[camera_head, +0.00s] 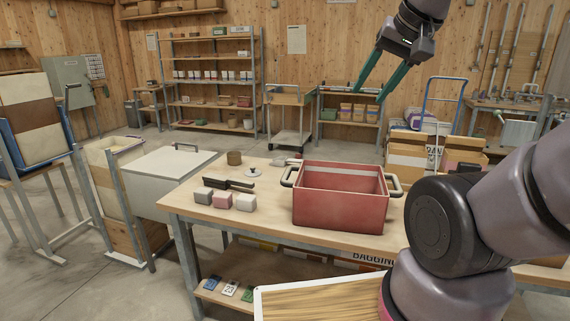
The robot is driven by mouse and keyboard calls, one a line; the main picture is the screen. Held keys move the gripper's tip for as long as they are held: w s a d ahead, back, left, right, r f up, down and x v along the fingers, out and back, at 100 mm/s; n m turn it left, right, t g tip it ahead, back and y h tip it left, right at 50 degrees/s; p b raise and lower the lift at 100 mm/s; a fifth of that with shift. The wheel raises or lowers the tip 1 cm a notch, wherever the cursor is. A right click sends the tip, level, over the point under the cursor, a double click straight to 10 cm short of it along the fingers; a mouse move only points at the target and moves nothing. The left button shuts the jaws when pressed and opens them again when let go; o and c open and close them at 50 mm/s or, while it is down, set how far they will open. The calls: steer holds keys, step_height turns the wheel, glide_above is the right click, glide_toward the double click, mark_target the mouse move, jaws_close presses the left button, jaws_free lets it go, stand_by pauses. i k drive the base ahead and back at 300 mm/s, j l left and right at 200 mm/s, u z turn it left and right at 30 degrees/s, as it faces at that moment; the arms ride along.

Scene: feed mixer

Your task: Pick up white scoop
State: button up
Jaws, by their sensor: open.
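My gripper (369,95) is raised at the upper right, above and behind the red tub in the picture. Its two teal fingers are apart, with nothing between them. A small pale object (284,161) lies on the workbench (240,222) at the back left of the red tub (340,206). It may be the white scoop, but it is too small to be sure, and the tub may hide part of it. My gripper is well away from it.
On the bench are a brown round pot (234,158), a white disc with a knob (253,172), a dark tool (228,184) and three small blocks (222,200). The tub's handles stick out sideways. A pale-lidded bin (165,170) stands left.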

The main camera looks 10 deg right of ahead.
mark_target(280, 162)
steer(key=k+j+z, duration=0.1)
steer(key=j+z, duration=0.25)
steer(key=j, duration=0.85)
steer(key=i+j+u, duration=0.45)
steer(key=i+j, duration=0.25)
steer(key=j, duration=0.3)
steer(key=i+j+u, duration=0.4)
steer(key=i+j, duration=0.4)
steer(key=z, duration=1.2)
